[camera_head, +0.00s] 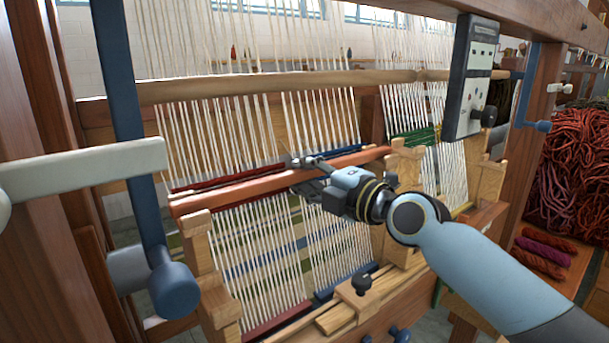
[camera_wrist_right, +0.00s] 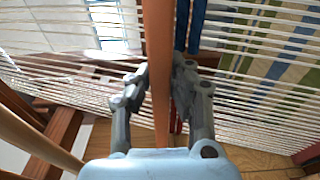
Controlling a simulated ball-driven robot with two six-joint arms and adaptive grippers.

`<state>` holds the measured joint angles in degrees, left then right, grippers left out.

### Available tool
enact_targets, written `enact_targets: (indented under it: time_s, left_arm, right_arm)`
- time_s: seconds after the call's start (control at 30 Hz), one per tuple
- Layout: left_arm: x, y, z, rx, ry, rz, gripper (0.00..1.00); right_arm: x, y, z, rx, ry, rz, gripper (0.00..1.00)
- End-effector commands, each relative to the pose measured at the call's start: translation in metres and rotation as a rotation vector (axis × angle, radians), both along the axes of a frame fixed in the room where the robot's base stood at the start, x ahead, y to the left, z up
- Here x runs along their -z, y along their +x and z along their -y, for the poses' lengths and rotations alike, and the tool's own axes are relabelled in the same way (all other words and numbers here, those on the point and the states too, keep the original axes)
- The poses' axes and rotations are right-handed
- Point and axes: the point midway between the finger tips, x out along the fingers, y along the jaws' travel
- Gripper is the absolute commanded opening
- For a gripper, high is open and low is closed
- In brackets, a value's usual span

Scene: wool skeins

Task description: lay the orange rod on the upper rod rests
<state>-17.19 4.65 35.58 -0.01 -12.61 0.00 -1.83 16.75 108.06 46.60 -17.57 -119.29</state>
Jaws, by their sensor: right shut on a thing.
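The orange rod (camera_head: 235,190) lies across the front of the warp threads in the head view, sloping up to the right. My right gripper (camera_head: 308,171) is shut on it near its middle. In the right wrist view, the rod (camera_wrist_right: 158,50) runs between the two fingers of my right gripper (camera_wrist_right: 157,90). The rod's left end is close to the top of the left wooden post (camera_head: 203,240), and its right end is close to the notched top of the right post (camera_head: 405,165). I cannot tell whether it touches either rest. My left gripper is not in view.
Dark red and blue strips lie just behind the rod. A grey control box (camera_head: 470,75) hangs at upper right. A blue upright (camera_head: 130,110) stands at left. Red wool skeins (camera_head: 575,165) fill the far right.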

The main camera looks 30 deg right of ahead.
Motion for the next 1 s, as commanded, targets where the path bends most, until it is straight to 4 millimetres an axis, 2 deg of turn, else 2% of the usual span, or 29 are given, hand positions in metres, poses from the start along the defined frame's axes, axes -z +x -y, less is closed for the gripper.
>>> enact_targets:
  time_s: [0.2,0.23,0.4,0.73,0.87,1.0]
  left_arm:
    - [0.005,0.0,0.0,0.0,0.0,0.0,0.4]
    - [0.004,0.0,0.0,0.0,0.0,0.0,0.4]
    - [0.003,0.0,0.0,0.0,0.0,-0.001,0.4]
    - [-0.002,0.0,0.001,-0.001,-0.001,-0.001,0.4]
    - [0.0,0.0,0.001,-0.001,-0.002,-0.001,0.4]
    - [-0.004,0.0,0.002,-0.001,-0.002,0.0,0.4]
  right_arm:
    - [0.003,0.0,0.0,0.0,0.001,0.0,0.0]
    - [0.003,0.0,0.0,0.0,0.001,-0.001,0.18]
    - [0.002,0.0,0.0,0.0,0.001,0.0,0.38]
    - [-0.003,0.0,0.0,0.0,0.0,-0.001,0.38]
    - [0.002,-0.021,0.006,0.0,-0.006,-0.004,0.38]
    - [0.0,-0.053,0.013,-0.001,-0.007,-0.004,0.38]
